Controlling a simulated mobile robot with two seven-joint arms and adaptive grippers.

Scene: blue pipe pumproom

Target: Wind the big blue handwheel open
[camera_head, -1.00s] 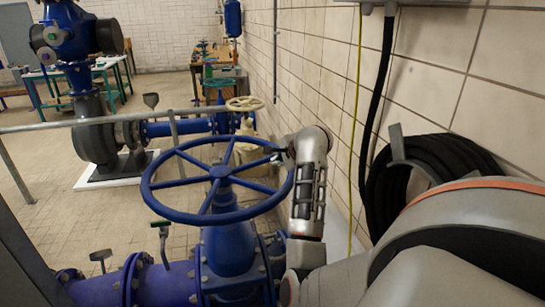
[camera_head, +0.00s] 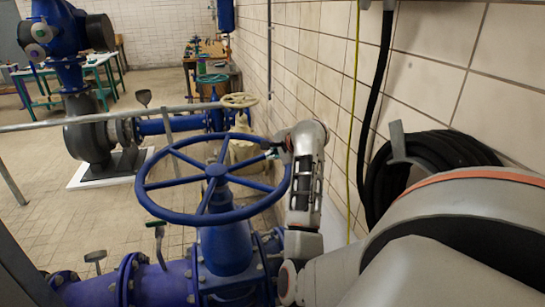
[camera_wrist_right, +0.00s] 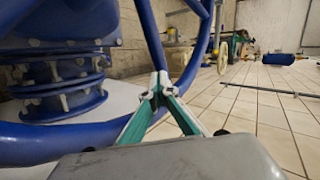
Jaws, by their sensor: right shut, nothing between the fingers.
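The big blue handwheel (camera_head: 160,212) lies nearly flat on top of a blue valve body (camera_head: 226,248), left of my right arm in the head view. Several spokes run from its hub (camera_head: 216,170) to the rim. My right gripper (camera_head: 268,153) is at the wheel's right side, by the rim. In the right wrist view the right gripper (camera_wrist_right: 160,84) has green-sided fingers whose tips meet, shut, close to a blue spoke (camera_wrist_right: 151,35) and the rim (camera_wrist_right: 60,143). Whether the fingers touch the wheel, I cannot tell. My left gripper is out of view.
A tiled wall (camera_head: 320,70) stands close on the right, with a coiled black hose (camera_head: 440,150) on a hook. A metal rail (camera_head: 80,120) crosses behind the wheel. Open floor lies left.

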